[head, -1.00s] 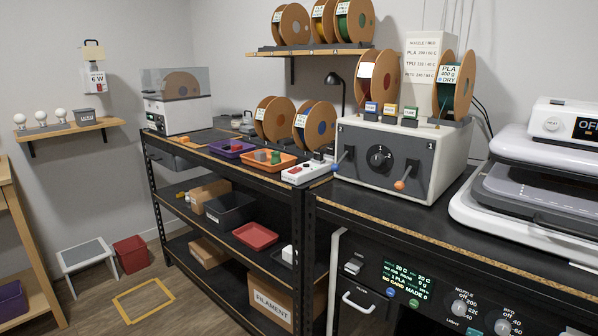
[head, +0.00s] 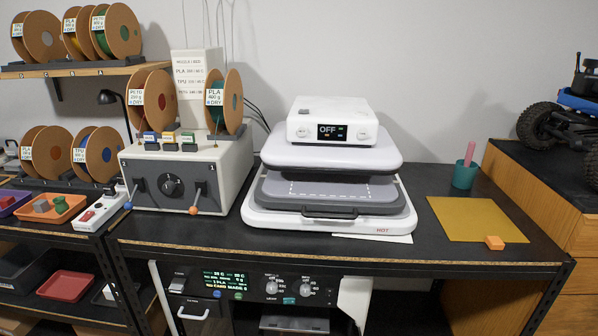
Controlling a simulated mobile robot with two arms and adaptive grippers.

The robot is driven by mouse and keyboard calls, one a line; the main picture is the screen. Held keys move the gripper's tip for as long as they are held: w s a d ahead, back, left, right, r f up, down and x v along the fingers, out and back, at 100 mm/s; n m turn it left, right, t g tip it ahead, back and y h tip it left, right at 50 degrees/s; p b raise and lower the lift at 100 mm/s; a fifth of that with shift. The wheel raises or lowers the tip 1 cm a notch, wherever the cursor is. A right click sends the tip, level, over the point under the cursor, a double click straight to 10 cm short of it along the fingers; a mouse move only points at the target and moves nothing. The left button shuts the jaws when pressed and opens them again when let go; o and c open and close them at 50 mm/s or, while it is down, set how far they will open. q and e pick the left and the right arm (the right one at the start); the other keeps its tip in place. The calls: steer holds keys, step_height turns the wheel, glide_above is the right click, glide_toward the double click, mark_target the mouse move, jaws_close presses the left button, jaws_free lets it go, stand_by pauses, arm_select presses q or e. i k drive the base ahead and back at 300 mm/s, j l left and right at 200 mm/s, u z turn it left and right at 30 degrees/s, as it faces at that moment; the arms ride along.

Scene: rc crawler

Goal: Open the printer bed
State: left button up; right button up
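A black machine with a front panel (head: 252,286) is built in under the counter at the bottom middle. It looks like the printer, but its bed is not clearly visible. The panel has a lit green-text display (head: 226,279) and two round knobs. A white curved handle (head: 194,312) is on its left, and a grey part (head: 293,325) shows below, cut off by the lower edge. On the counter stands a white press-like machine (head: 331,125) with an "OFF" display; its upper plate sits above a grey lower plate (head: 335,208). Neither of my grippers is in view.
A grey control box (head: 186,172) with levers and filament spools stands left of the press. An RC crawler (head: 565,125) stands on the wooden cabinet.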

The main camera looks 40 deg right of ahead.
mark_target(277, 320)
steer(key=k+l+z, duration=0.1)
steer(key=l, duration=0.35)
steer(key=k+l+z, duration=0.1)
steer(key=l, duration=0.3)
steer(key=k+l+z, duration=0.1)
steer(key=l, duration=0.35)
steer(key=k+l, duration=0.1)
steer(key=l, duration=0.35)
steer(key=i+j+z, duration=0.15)
steer(key=j, duration=0.55)
steer(key=j+z, duration=0.2)
steer(key=j, duration=0.5)
steer(key=i, duration=0.05)
